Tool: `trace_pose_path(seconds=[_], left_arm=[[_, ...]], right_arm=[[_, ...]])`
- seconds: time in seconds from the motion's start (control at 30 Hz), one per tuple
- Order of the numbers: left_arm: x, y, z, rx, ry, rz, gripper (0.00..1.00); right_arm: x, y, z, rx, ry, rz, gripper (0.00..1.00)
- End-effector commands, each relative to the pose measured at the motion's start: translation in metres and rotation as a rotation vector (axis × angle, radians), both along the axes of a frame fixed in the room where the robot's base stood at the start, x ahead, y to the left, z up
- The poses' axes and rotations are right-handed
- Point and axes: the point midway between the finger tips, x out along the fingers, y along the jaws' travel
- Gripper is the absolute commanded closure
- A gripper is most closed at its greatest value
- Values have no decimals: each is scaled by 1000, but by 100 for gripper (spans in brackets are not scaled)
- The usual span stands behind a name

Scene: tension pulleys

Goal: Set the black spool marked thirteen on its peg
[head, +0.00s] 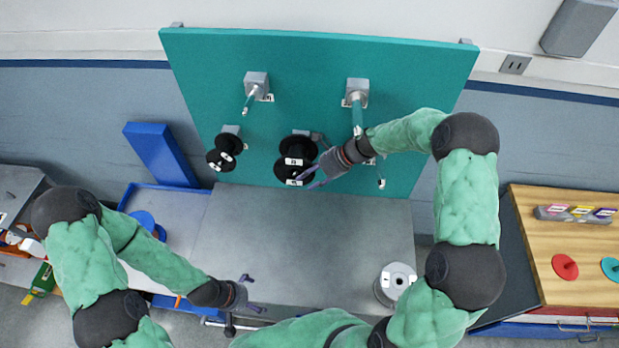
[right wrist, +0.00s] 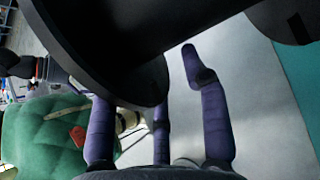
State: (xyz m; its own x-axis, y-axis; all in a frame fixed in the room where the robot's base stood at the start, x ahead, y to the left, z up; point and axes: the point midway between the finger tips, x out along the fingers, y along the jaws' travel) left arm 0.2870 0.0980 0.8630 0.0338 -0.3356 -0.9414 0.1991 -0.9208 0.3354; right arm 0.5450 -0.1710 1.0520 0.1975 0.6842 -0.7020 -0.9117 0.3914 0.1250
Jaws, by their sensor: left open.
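A black spool (head: 297,150) with white labels sits at the lower middle of the teal board (head: 310,80), apparently on a peg there; the number is too small to read. My right gripper (head: 310,177) is beside its lower right side. Another black spool (head: 222,153) sits at the board's lower left. My left gripper (head: 253,293) is open and empty above the grey table's front edge.
Bare pegs stick out at the upper left (head: 250,100) and upper right (head: 357,112) of the board. A grey spool (head: 394,284) stands at the right of the grey table (head: 300,235), whose middle is clear. A wooden cabinet (head: 560,240) stands at right.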

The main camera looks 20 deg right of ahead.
Motion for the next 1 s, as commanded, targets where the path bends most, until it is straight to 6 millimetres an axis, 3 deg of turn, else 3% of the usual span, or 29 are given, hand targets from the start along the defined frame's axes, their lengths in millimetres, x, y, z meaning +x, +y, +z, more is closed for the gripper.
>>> trace_pose_path(seconds=[0.07,0.13,0.47,1.0], left_arm=[[0,0,0,0,0,0,0],[0,0,0,0,0,0,0],[0,0,1,0,0,0,0],[0,0,24,0,0,0,0]], right_arm=[[2,-1,1,-1,-3,-3,55],[1,0,0,-1,-1,-2,43],[-1,1,0,1,3,1,43],[-8,-23,25,2,4,2,43]])
